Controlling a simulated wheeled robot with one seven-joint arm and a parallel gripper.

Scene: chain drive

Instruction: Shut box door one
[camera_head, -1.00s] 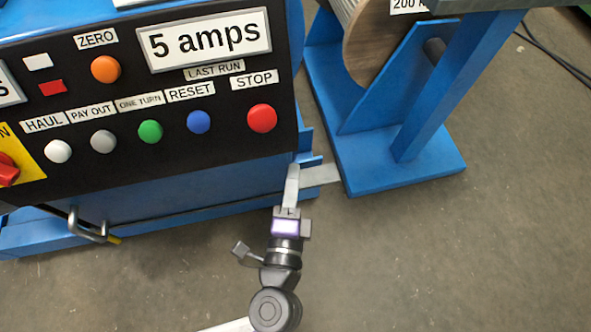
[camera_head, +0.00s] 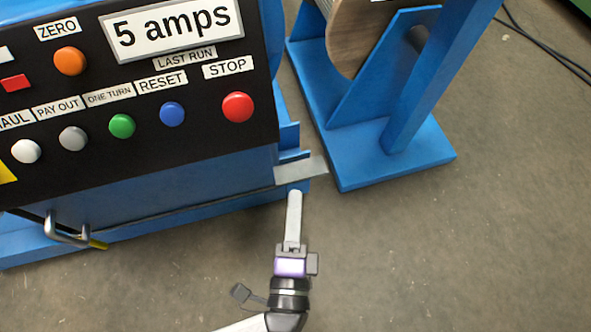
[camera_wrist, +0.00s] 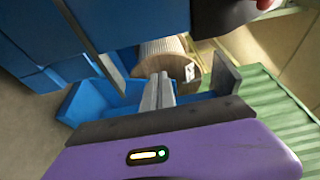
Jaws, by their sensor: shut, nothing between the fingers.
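No part in view is marked as box door one, and I cannot tell which part it is. The blue machine (camera_head: 150,188) with a black button panel (camera_head: 200,140) fills the left of the head view. A bent metal handle (camera_head: 66,232) sticks out low on its front. A flat grey plate (camera_head: 300,171) juts from its lower right corner. My gripper (camera_head: 295,194) is shut and empty, just in front of that corner and below the plate in the picture. The wrist view shows its closed fingers (camera_wrist: 160,80) pointing toward a wound drum (camera_wrist: 160,52), with blue panels at upper left.
A blue stand (camera_head: 395,165) with the wooden-sided drum (camera_head: 355,35) is right of the machine. A red stop button (camera_head: 238,107) and other buttons are on the panel. Black cables (camera_head: 545,50) lie at upper right. Bare floor (camera_head: 470,250) is free at lower right.

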